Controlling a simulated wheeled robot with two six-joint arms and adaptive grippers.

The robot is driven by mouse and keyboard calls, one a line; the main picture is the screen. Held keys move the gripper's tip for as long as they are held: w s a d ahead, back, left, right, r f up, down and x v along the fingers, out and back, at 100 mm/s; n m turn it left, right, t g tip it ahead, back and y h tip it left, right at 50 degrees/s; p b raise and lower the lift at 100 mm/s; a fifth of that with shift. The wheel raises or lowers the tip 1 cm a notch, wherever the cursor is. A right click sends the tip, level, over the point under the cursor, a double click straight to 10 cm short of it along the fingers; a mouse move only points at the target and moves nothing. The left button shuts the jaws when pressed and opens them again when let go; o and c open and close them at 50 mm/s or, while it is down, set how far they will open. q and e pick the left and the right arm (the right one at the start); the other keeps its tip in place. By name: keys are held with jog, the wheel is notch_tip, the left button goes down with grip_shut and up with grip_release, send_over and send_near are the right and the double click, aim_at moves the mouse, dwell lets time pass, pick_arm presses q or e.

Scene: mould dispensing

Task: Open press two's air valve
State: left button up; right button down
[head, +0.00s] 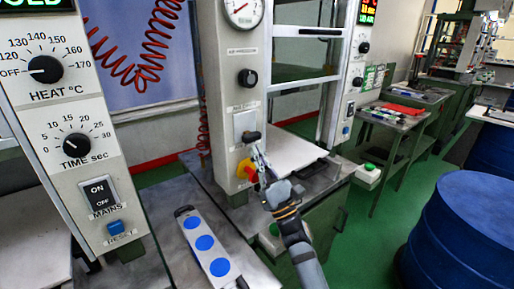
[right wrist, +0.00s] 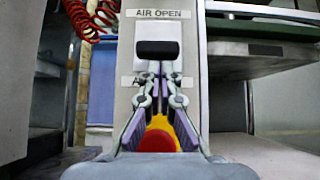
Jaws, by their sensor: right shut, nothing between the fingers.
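The air valve's black lever (head: 250,136) sits on a pale plate on the front of the middle press's column (head: 221,80). In the right wrist view the black lever (right wrist: 158,50) lies level, just under a label reading AIR OPEN (right wrist: 159,14). A second label below it is mostly hidden by my fingers. My right gripper (head: 258,150) is shut and empty, its fingertips directly below the lever. In the right wrist view the gripper (right wrist: 158,76) is centred under the lever; I cannot tell whether it touches. My left gripper is not in view.
A red stop button (right wrist: 158,141) on yellow sits just below my fingers. A black knob (head: 247,77) and a gauge (head: 242,12) are above the valve. A control panel (head: 75,120) stands at the left, a blue-buttoned box (head: 206,246) below, blue drums (head: 460,235) at the right.

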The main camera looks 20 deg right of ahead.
jog(key=shift+w+a+r, duration=0.1)
jog(key=shift+w+r, duration=0.1)
